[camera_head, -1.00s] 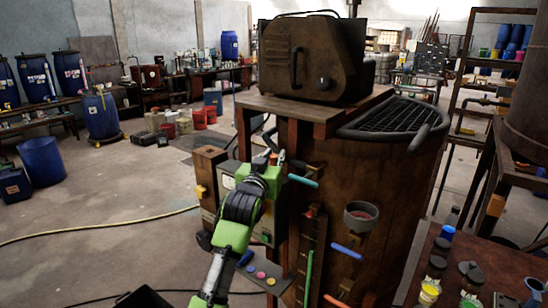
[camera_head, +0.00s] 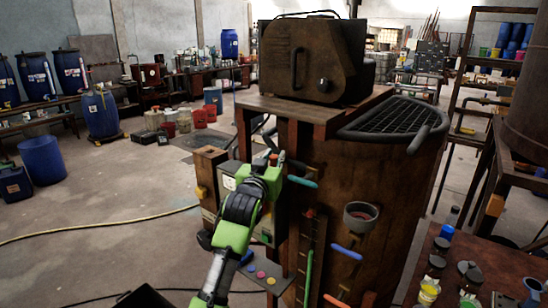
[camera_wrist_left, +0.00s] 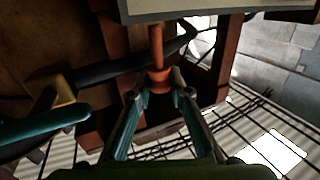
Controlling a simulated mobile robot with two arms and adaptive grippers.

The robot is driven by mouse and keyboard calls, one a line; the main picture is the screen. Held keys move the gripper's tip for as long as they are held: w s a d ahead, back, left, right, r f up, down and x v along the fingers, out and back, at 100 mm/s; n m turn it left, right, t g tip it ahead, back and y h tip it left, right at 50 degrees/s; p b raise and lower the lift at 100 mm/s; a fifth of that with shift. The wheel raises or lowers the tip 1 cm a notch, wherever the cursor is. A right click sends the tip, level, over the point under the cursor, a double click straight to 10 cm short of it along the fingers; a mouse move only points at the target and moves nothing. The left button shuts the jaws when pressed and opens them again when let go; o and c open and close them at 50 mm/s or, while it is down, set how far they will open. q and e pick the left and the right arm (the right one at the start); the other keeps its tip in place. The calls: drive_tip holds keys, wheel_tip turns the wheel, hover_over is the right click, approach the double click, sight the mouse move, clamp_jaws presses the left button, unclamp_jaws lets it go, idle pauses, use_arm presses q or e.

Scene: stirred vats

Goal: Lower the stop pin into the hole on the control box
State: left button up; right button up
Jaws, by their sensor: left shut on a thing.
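My left gripper (camera_head: 272,157) is in front of the brown vat stand, at the control box (camera_head: 228,183), which is a pale grey-green box partly hidden behind my arm. In the left wrist view my left gripper (camera_wrist_left: 160,88) is shut on the orange-red stop pin (camera_wrist_left: 157,50). The pin's shaft runs up in that picture to the edge of a pale grey panel (camera_wrist_left: 215,10), which looks like part of the control box. The hole is not visible, so I cannot tell whether the pin is in it. Only a small reddish tip of the pin (camera_head: 282,156) shows in the head view. My right gripper is not in view.
Teal (camera_head: 302,181) and blue (camera_head: 346,252) handles stick out from the brown vat (camera_head: 370,165). A shelf with coloured buttons (camera_head: 262,275) is below my gripper. A dark motor housing (camera_head: 305,60) stands on top. Floor at left is open, crossed by a yellow hose (camera_head: 110,226).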

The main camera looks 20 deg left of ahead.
use_arm(q)
drive_tip(key=shift+f+b, duration=1.3)
drive_tip(key=shift+f, duration=1.15)
idle(0.7)
drive_tip(key=o, duration=1)
drive_tip(key=shift+s+d, duration=0.1)
drive_tip(key=shift+s, duration=0.45)
drive_tip(key=s, duration=1.1)
drive_tip(key=shift+w, duration=0.1)
